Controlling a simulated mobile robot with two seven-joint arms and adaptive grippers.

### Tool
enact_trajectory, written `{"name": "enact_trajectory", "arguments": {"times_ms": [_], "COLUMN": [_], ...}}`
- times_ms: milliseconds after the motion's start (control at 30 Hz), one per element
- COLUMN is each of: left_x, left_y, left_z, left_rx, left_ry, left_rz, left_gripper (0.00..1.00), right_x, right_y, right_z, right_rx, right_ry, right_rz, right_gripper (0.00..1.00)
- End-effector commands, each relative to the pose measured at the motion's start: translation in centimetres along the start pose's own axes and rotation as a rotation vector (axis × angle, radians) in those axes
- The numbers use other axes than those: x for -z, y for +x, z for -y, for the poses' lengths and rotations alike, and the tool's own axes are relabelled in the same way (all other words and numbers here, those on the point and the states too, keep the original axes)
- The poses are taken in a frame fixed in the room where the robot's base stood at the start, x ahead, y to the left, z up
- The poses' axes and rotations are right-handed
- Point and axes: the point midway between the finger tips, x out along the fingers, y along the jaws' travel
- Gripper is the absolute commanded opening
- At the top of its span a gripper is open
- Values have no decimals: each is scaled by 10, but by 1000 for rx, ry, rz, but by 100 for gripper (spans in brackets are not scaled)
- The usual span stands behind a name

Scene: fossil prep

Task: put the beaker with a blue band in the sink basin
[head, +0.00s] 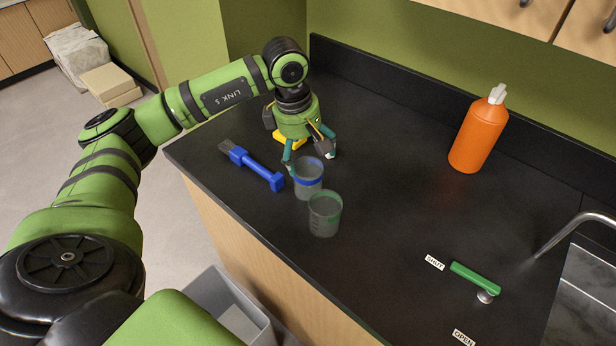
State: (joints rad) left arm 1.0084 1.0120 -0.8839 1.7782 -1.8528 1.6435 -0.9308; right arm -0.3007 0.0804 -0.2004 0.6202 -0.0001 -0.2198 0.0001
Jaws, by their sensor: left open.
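The beaker with a blue band (308,183) stands upright on the dark counter (400,250), just behind a beaker with a green band (325,217). My left gripper (308,157) points down at the far side of the blue-banded beaker. It is open, with its fingers spread near that beaker's rim; I cannot tell whether they touch it. The sink basin (585,295) is at the right edge, only partly in view. My right gripper is not in view.
A blue-handled brush (255,168) lies left of the beakers. An orange bottle (479,132) stands at the back. A green lever (475,277) and a faucet (570,232) are near the sink. The middle counter is clear.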

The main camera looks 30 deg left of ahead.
Motion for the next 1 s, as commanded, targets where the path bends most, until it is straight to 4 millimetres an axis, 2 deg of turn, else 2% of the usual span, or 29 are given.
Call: {"name": "enact_trajectory", "arguments": {"times_ms": [200,433,667,867,1000], "left_x": [3,3,1,-1,-3], "left_y": [10,17,22,40,58], "left_z": [7,14,15,14,13], "left_rx": [-41,-54,-51,-49,-47], "left_ry": [-503,-901,-1040,-1044,-1043], "left_rz": [44,100,122,122,120], "left_gripper": [93,93,93,93,93], "right_x": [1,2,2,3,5], "right_y": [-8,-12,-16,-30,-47], "right_z": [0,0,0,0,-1], "right_rx": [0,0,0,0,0], "right_ry": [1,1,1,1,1], "right_rz": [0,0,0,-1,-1], "right_gripper": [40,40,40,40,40]}}
